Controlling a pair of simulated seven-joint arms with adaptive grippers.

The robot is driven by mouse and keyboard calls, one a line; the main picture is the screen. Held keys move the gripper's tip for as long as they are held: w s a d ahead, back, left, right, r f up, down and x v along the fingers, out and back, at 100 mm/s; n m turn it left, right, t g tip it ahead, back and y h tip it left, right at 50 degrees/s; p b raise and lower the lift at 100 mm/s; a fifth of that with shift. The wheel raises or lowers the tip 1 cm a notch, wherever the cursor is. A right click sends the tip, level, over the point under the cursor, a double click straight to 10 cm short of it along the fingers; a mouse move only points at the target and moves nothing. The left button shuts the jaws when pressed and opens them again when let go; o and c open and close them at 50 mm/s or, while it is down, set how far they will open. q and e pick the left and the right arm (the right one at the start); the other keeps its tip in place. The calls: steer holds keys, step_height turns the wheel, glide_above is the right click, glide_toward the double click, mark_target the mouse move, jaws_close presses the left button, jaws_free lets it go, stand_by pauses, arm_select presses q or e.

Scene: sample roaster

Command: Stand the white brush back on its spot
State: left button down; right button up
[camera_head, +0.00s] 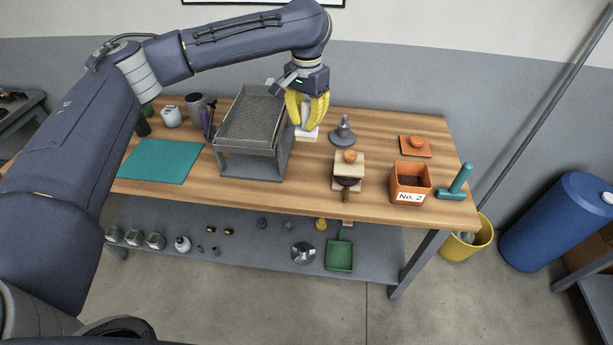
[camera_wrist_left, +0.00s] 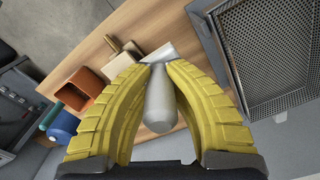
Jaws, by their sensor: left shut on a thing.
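My left gripper (camera_head: 307,119) has its yellow fingers pointing down, shut on the white brush (camera_head: 306,134). It is between the mesh-topped tray and the grey cone-shaped piece, towards the back of the wooden table (camera_head: 310,189). In the left wrist view the brush (camera_wrist_left: 160,104) has its pale rounded handle between the fingers, with a flat wider end beyond the tips. The fingers hide part of the brush in the head view. I cannot tell whether its lower end touches the table. My right gripper is not in view.
The mesh tray (camera_head: 253,118) stands close left of the gripper. The grey cone-shaped piece (camera_head: 343,134) is just right. Further right are a wooden block (camera_head: 349,166), the orange No. 2 bin (camera_head: 410,180) and a teal tool (camera_head: 459,182). A teal mat (camera_head: 160,161) lies left.

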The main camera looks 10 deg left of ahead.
mark_target(306, 139)
arm_select(q)
step_height(306, 139, down, 19)
steer(key=shift+r, duration=0.2)
stand_by(0.6)
steer(key=shift+f, duration=0.1)
steer(key=c, duration=1.8)
jaws_free()
steer(key=o, duration=0.4)
step_height(306, 139, up, 12)
steer(key=shift+r, duration=0.1)
